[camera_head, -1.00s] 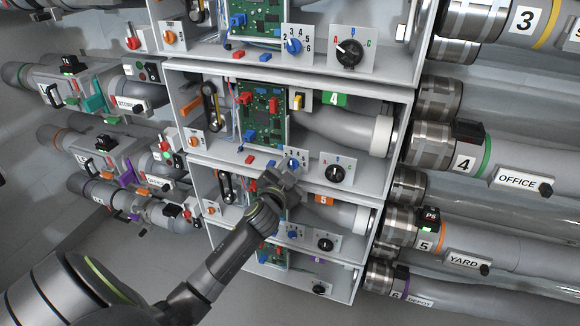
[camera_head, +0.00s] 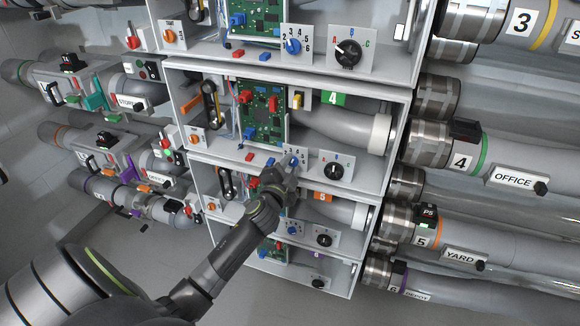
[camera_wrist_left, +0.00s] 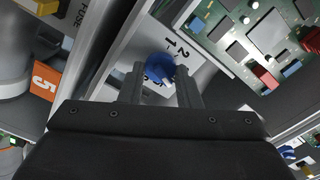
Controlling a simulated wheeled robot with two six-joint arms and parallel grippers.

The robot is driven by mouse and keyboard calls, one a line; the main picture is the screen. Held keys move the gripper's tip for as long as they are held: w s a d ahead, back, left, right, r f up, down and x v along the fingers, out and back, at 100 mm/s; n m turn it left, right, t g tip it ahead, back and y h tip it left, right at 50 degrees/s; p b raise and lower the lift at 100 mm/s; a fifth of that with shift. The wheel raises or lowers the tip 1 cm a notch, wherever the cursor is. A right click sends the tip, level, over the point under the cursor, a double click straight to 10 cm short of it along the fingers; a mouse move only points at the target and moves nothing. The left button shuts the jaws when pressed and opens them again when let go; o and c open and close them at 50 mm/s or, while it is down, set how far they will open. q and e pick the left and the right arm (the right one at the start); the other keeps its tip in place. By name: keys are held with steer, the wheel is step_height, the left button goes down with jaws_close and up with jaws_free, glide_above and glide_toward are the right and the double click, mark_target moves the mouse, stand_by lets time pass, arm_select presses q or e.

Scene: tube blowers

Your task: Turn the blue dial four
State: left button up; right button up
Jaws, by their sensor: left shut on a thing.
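The blue dial (camera_wrist_left: 160,67) of box four sits on a small white numbered plate (camera_wrist_left: 194,68); the digits 1 and 2 show beside it in the left wrist view. My left gripper (camera_wrist_left: 160,78) is shut on the dial, one finger on each side. In the head view my left gripper (camera_head: 287,174) reaches up to the plate at the lower front of the box with the green 4 label (camera_head: 334,98), and it largely hides the dial. My right gripper is not in view.
A black dial (camera_head: 337,171) on its own plate stands just right of the blue dial. A green circuit board (camera_head: 262,113) is above. Box five, with an orange label (camera_head: 323,197), lies close below. Pipes (camera_head: 470,160) run along the right.

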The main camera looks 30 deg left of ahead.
arm_select(q)
steer(key=shift+f, duration=0.1)
steer(key=o, duration=1)
steer(key=b+v, duration=0.1)
steer(key=v, duration=1.6)
steer(key=shift+s, duration=0.25)
